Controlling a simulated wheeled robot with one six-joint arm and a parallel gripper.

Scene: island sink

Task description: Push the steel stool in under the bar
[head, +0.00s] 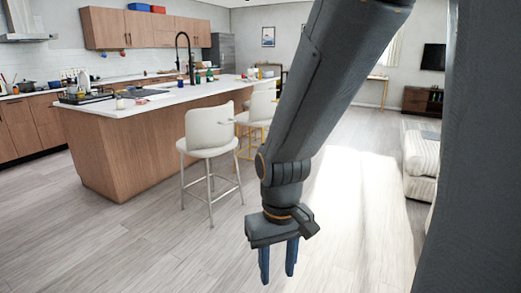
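The steel stool (211,129) has a cream seat and backrest on thin silvery legs. It stands upright on the floor at the right side of the bar (116,169), a wood-panelled island with a white top. Its backrest faces the open floor, and its seat appears outside the bar's edge; the exact gap is hard to judge. My gripper (278,276) points down in the lower middle of the picture, right of the stool and nearer to me. Its two blue fingers are apart with nothing between them. It appears clear of the stool.
A similar cream stool with gold legs (245,146) stands just behind the steel one, with another cream seat (265,86) beyond. A cream sofa (420,153) is at right. The wood floor in front and between is clear.

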